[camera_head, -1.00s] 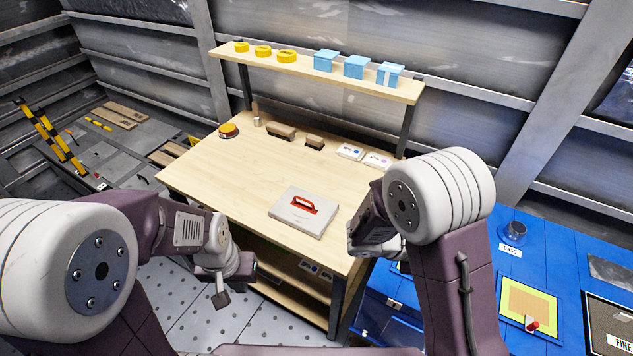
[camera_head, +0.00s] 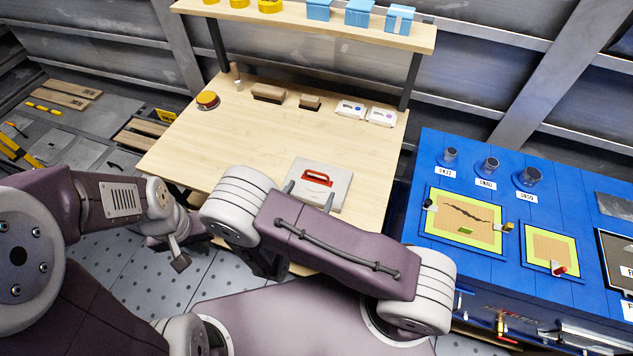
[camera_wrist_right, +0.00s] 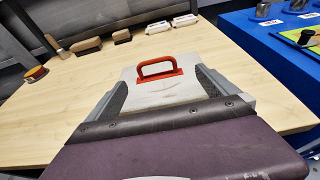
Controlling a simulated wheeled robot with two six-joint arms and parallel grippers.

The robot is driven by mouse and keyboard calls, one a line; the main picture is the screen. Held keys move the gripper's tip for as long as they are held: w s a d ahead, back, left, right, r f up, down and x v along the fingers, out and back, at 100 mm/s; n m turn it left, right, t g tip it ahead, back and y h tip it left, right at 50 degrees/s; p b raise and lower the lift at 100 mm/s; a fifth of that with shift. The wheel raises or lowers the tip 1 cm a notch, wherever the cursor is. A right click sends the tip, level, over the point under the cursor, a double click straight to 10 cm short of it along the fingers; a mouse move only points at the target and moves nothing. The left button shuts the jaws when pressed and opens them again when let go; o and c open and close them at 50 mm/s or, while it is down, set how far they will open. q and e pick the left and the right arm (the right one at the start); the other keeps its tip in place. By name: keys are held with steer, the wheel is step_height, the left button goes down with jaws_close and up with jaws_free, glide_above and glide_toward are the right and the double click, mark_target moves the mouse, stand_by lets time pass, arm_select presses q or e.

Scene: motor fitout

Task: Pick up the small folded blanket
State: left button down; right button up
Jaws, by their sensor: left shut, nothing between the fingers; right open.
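A flat, light grey-white folded pad with a red handle (camera_head: 328,173) lies on the wooden workbench near its front edge; it is the only thing that looks like the small folded blanket. It also shows in the right wrist view (camera_wrist_right: 190,92), handle up. My right gripper (camera_head: 308,196) is open and empty, just in front of the pad, its two fingers pointing at it. In the right wrist view the fingers appear on either side of the pad; I cannot tell whether they touch it. My left gripper (camera_head: 180,262) is shut and empty, low to the left, off the bench.
The workbench (camera_head: 240,135) is mostly bare. A shelf (camera_head: 290,22) with yellow rings and blue boxes is above. A blue bench (camera_head: 420,175) stands to the right.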

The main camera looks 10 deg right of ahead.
mark_target(317, 176)
steer(key=x, duration=0.3)
steer(key=shift+w+a, duration=0.2)
steer(key=shift+a, duration=0.1)
steer(key=shift+w+d+f, duration=0.1)
steer(key=shift+w, duration=0.1)
steer(key=shift+d, duration=0.2)
steer(key=p+x, duration=0.1)
steer(key=x, duration=0.4)
steer(key=shift+w+a, duration=0.1)
steer(key=shift+a, duration=0.05)
steer(key=shift+c, duration=1.2)
arm_select(q)
steer(key=shift+w+a+r, duration=0.2)
steer(key=shift+w+r, duration=0.05)
steer(key=shift+r, duration=0.3)
arm_select(e)
steer(key=c, duration=1.6)
steer(key=shift+c, duration=0.2)
